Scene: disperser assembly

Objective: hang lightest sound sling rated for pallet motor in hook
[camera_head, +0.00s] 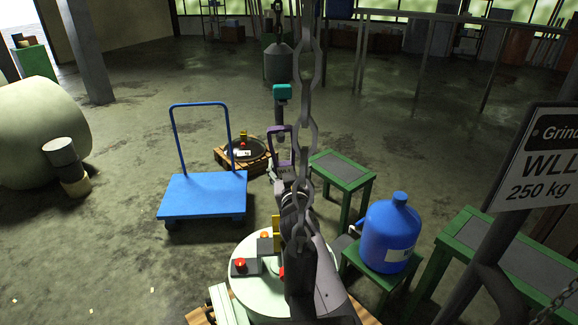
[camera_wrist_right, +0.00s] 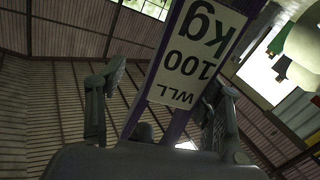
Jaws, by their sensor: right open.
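A purple sling (camera_head: 272,147) hangs as a narrow loop in the head view, below a teal block (camera_head: 283,93) with a dark hook part (camera_head: 280,122) under it. The loop's top appears to be at the hook, but I cannot tell how it is seated. My right gripper (camera_head: 282,174) is at the loop's lower end, partly hidden by the chain. In the right wrist view the open gripper (camera_wrist_right: 168,88) has the purple strap (camera_wrist_right: 180,35) between its fingers. The strap's white tag (camera_wrist_right: 196,55) reads WLL 100 kg. My left gripper is out of view.
A large chain (camera_head: 305,90) hangs in front. A wooden pallet (camera_head: 228,160) bears a round dark item. A blue trolley (camera_head: 203,193), green tables (camera_head: 343,170) and a blue jug (camera_head: 390,235) stand around. A sign (camera_head: 540,160) reads WLL 250 kg.

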